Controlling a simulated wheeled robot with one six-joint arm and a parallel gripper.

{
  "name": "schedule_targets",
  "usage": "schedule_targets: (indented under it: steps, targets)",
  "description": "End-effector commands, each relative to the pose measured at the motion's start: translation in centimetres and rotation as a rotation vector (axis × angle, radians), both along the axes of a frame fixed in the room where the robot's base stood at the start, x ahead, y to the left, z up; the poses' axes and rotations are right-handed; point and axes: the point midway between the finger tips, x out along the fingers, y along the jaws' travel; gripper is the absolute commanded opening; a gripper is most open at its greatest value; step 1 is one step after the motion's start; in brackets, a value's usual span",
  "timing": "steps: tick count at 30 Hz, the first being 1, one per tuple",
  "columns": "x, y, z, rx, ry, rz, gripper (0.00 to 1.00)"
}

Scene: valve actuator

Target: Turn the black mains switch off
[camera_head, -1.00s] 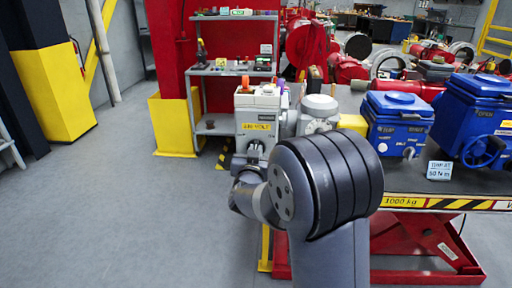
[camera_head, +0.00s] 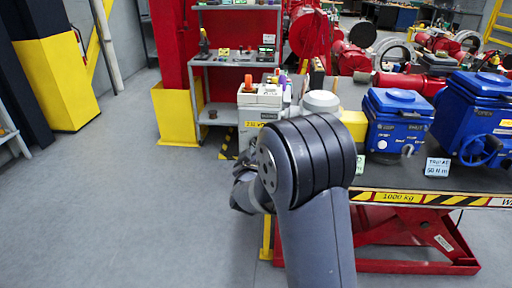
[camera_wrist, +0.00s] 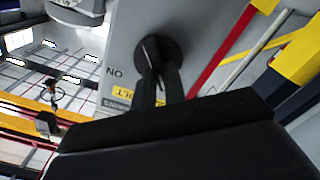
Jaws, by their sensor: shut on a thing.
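The black mains switch (camera_wrist: 150,46) is a round knob on the grey face of a box (camera_wrist: 120,35) in the wrist view. My gripper (camera_wrist: 160,72) is shut on the switch, with its two dark fingers close together against it. The fingers hide part of the knob, so its exact angle is hard to read. Letters, seen turned over, stand left of the knob, and a yellow label lies behind the fingers. In the head view the pale grey box (camera_head: 259,98) stands at the table's left end; my arm hides the switch and fingertips there.
Blue actuators (camera_head: 397,118) stand on the lift table (camera_head: 400,186) right of the box. A grey shelf (camera_head: 235,62) with small items and a red post with a yellow base (camera_head: 178,118) stand behind. The floor at left is clear.

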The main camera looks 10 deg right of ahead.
Motion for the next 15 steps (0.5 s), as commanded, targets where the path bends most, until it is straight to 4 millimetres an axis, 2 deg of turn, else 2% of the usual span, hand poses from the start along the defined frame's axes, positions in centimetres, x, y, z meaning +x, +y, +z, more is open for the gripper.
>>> schedule_targets:
  steps: [15]
  targets:
    - [0.05, 0.07, 0.02, -0.056, 0.016, 0.001, 0.0]
